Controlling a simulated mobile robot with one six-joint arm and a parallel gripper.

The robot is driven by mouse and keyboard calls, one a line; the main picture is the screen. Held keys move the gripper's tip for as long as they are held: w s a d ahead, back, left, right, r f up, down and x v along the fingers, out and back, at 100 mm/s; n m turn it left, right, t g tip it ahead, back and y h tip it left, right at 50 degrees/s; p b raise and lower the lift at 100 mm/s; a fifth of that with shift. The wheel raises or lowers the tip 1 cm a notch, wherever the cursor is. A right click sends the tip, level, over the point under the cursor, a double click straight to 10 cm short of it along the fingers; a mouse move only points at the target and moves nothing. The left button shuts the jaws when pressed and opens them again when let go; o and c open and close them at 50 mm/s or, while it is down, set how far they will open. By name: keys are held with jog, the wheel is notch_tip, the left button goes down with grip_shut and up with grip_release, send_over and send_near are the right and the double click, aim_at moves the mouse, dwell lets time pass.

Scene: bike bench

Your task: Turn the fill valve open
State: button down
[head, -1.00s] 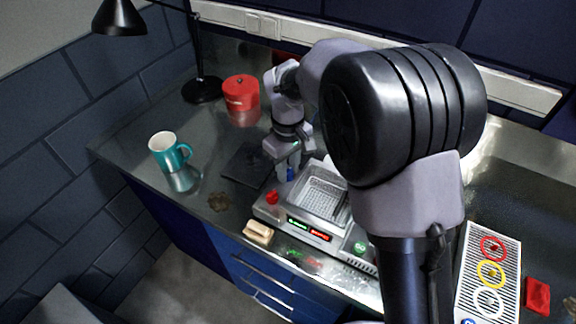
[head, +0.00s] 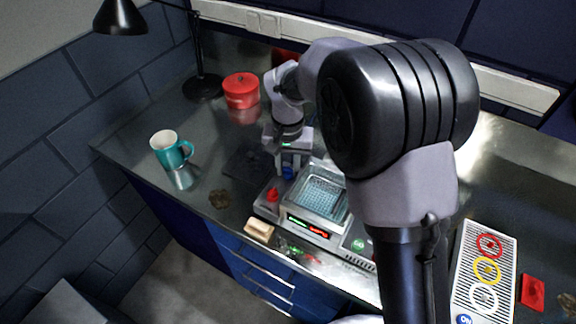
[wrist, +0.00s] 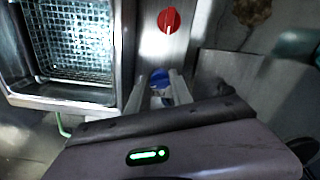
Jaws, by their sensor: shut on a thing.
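A grey washer unit (head: 267,208) with a wire-mesh basin (head: 322,193) stands on the bench. The blue valve knob (head: 288,173) is at its back left and the red knob (head: 272,194) at its front left. My gripper (head: 289,166) is down at the blue knob, shut on it. In the wrist view my gripper (wrist: 163,82) has one finger on each side of the blue knob (wrist: 159,77), partly hiding it. The red knob (wrist: 169,19) is apart from the fingers. The basin (wrist: 70,40) looks bluish and shiny.
A teal mug (head: 172,150), a red pot (head: 241,91) and a black lamp (head: 203,88) stand to the left. A tan block (head: 259,230) lies at the front edge. A ribbed tray with rings (head: 459,295) and a red item (head: 532,292) are at the right.

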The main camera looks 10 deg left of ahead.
jog(key=shift+m, duration=0.9)
jog(key=c, duration=1.1)
grip_release()
